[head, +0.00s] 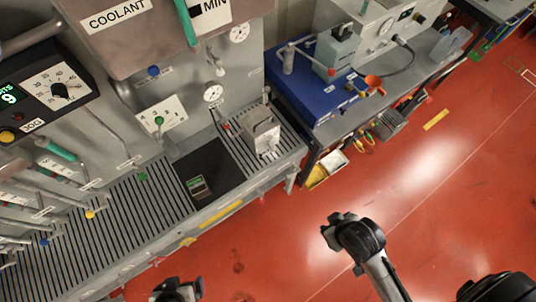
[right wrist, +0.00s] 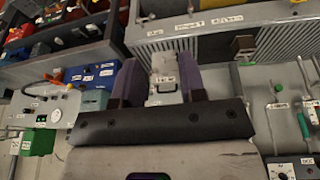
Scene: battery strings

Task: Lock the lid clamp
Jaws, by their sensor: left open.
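A pale grey metal fixture (head: 262,133) with a short upright post stands at the right end of the slatted bench. I take it for the clamp unit; whether its lever is locked is too small to tell. In the right wrist view a pale labelled fixture (right wrist: 163,72) appears in the gap between my right gripper's (right wrist: 160,80) purple-grey fingers. The fingers stand apart, and I see no clear contact. My left gripper (head: 180,288) is open at the bottom edge of the head view, partly cut off, away from the fixture. My right arm's end (head: 352,238) shows over the floor.
A black mat (head: 213,160) with a small green-labelled item (head: 197,185) lies on the slatted bench (head: 120,225). A blue tray (head: 300,85) with a grey device stands to the right. Gauges, valves and levers line the wall. The red floor is mostly clear.

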